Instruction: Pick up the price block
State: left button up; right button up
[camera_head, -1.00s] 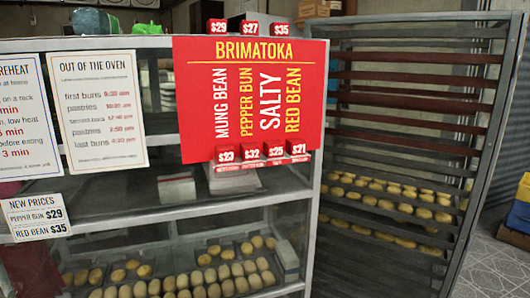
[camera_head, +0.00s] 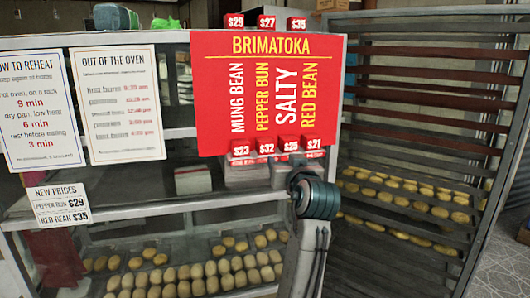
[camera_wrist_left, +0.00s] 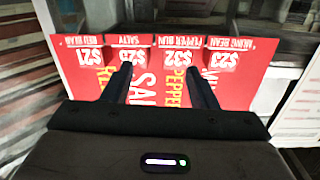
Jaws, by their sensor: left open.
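Red price blocks with white numbers stand in a row along the sign's bottom edge: $23 (camera_head: 241,148), $32 (camera_head: 266,147), $25 (camera_head: 289,145) and $21 (camera_head: 313,143). More red blocks, $29 (camera_head: 235,20), $27 (camera_head: 266,21) and $35 (camera_head: 297,23), stand on top of the case. In the left wrist view the lower row appears upside down, with $25 (camera_wrist_left: 130,57) and $32 (camera_wrist_left: 176,58) nearest the fingers. My left gripper (camera_wrist_left: 159,76) is open and empty there, facing the sign. In the head view its fingertips cannot be made out. My right gripper is out of view.
The red Brimatoka sign (camera_head: 265,75) hangs on the case front beside paper notices (camera_head: 118,105). A small price card (camera_head: 60,204) hangs lower left. Shelves below hold several buns (camera_head: 195,280). A tall bun rack (camera_head: 420,105) stands close on the right.

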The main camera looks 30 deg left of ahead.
aim_at(267, 142)
pick_arm(q)
jog(key=shift+n+y, duration=0.5)
jog(key=shift+n, duration=0.3)
jog(key=a+r, duration=0.1)
jog(key=a+r+p, duration=0.1)
jog(key=a, duration=0.1)
jog(key=a+r, duration=0.1)
jog(key=shift+w+a+r+p, duration=0.25)
jog(key=shift+a+r+p, duration=0.05)
jog(key=shift+w+a, duration=0.3)
jog(key=shift+a, duration=0.05)
jog(key=p+x, duration=0.1)
jog(key=x, duration=0.2)
jog(key=p+x, duration=0.1)
jog(key=shift+w+a+f+p, duration=0.1)
jog(key=shift+w+f+p, duration=0.15)
jog(key=shift+p, duration=0.05)
jog(key=shift+w+a+f, duration=0.1)
jog(key=shift+w+a, duration=0.05)
jog(key=shift+a, duration=0.1)
jog(key=shift+d, duration=0.15)
jog(key=shift+c, duration=0.4)
jog(key=c, duration=0.7)
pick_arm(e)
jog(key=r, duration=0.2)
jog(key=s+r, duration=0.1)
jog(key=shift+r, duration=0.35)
